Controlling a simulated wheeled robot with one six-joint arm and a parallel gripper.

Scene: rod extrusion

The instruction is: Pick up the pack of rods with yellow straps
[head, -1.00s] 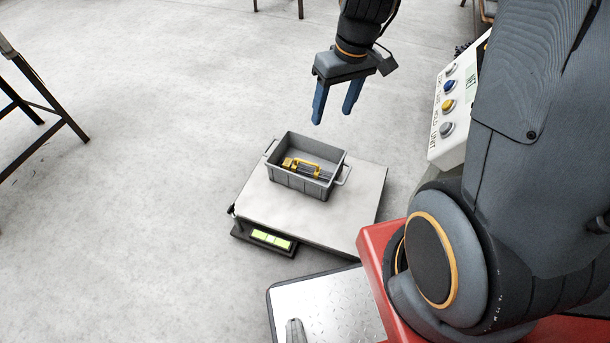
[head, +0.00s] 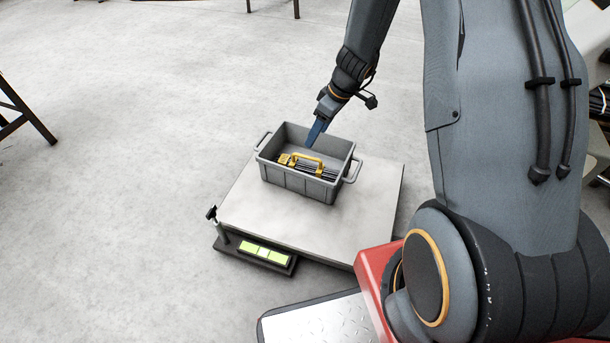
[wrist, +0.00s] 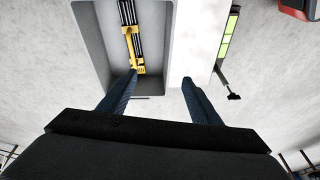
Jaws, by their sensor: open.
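The pack of dark rods with yellow straps and a yellow handle (head: 306,161) lies flat inside a grey bin (head: 305,183). In the wrist view the pack (wrist: 131,37) runs away from my gripper, near the bin's side wall. My gripper (head: 314,137) is over the bin at its back part, pointing down, with blue fingers. In the wrist view my gripper (wrist: 160,75) is open, its fingers spread wide with nothing between them. The left finger is near the pack's yellow end in the picture; the right finger appears past the bin wall. I cannot tell the exact height above the pack.
The bin stands on a scale's flat platform (head: 255,212) with a lit green display (head: 264,253) at its front. A dark-legged stand (head: 20,115) is at the left. The floor (head: 130,120) between is clear.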

